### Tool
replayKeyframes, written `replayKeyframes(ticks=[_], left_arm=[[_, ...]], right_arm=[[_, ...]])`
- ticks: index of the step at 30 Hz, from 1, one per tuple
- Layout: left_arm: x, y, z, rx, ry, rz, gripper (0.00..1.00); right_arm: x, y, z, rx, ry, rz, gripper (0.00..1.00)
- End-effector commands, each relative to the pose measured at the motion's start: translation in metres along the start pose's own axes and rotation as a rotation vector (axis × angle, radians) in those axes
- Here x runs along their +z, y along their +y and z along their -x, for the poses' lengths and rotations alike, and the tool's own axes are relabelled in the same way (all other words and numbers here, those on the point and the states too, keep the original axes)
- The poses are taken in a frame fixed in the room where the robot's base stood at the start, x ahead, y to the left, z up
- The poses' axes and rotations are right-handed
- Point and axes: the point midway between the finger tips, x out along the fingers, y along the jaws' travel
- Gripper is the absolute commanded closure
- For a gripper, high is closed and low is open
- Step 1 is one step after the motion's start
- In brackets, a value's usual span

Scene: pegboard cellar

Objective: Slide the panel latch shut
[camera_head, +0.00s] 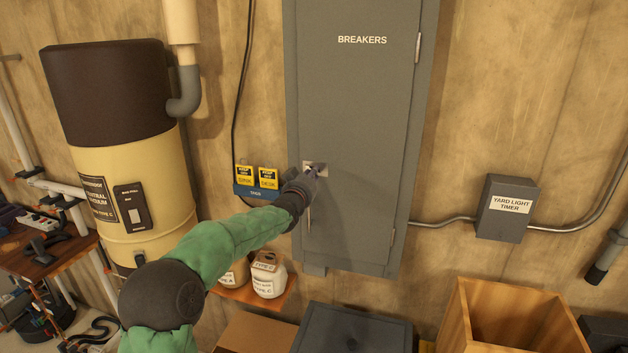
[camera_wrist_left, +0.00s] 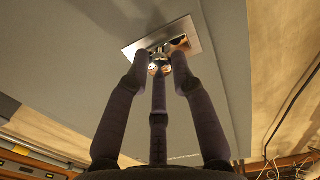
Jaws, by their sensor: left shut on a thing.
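The panel is a tall grey door marked BREAKERS (camera_head: 362,110) in the head view. Its latch (camera_head: 308,165) is a small metal plate with a knob at the door's left edge. My left gripper (camera_head: 310,174) reaches in from the left and is shut on the latch knob (camera_wrist_left: 160,66). My fingers hide most of the knob in the head view. My right gripper is not in view.
A cream and dark brown tank (camera_head: 130,140) stands at the left. Yellow-tagged units (camera_head: 257,180) hang left of the panel. A grey yard light timer box (camera_head: 507,208) is on the right wall. A wooden crate (camera_head: 470,325) and white jugs (camera_head: 268,275) sit below.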

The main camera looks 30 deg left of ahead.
Motion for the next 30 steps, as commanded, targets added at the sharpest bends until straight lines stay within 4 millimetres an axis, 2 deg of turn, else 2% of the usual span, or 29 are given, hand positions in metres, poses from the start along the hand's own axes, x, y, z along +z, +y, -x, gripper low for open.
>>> replayKeyframes(ticks=[1, 4, 14, 15, 17, 30], left_arm=[[-0.0027, -0.0054, 0.0005, -0.005, 0.014, -0.001, 1.0], [-0.0035, -0.0096, 0.0006, -0.005, 0.014, -0.001, 1.0], [-0.0081, -0.0128, 0.0009, -0.008, 0.015, 0.0, 1.0], [-0.0083, -0.0129, 0.0009, -0.008, 0.015, 0.0, 0.68], [-0.0081, -0.0128, 0.0009, -0.008, 0.015, 0.0, 0.52], [-0.0039, -0.0108, 0.0062, -0.004, 0.007, 0.0, 0.52]], right_arm=[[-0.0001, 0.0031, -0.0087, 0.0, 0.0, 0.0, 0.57], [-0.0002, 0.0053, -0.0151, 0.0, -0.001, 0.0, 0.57], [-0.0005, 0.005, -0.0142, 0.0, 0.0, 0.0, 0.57], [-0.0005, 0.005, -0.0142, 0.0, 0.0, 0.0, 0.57], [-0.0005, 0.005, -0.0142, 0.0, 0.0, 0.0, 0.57], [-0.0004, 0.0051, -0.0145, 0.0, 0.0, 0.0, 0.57]])
